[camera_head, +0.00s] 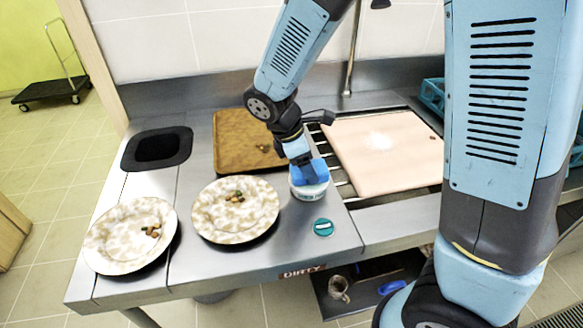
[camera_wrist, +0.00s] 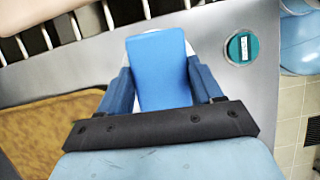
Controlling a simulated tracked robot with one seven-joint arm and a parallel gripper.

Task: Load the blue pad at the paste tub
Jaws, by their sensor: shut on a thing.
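My gripper (camera_head: 305,172) is shut on the blue pad (camera_head: 313,172). The pad is at the top of the white paste tub (camera_head: 310,191), which stands on the steel counter. In the wrist view the blue pad (camera_wrist: 160,68) sits between the two blue fingers of my gripper (camera_wrist: 160,85). The pad hides most of the tub there, and only bits of its white rim show around the pad. I cannot tell how deep the pad sits in the tub, and the paste is hidden.
Two patterned plates with food scraps, the left plate (camera_head: 110,240) and the right plate (camera_head: 215,212), lie on the counter. A brown tray (camera_head: 228,130) is behind. A teal lid (camera_head: 323,227) lies in front of the tub. A pale board (camera_head: 350,150) lies to the right. A black-rimmed hole (camera_head: 128,150) is at left.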

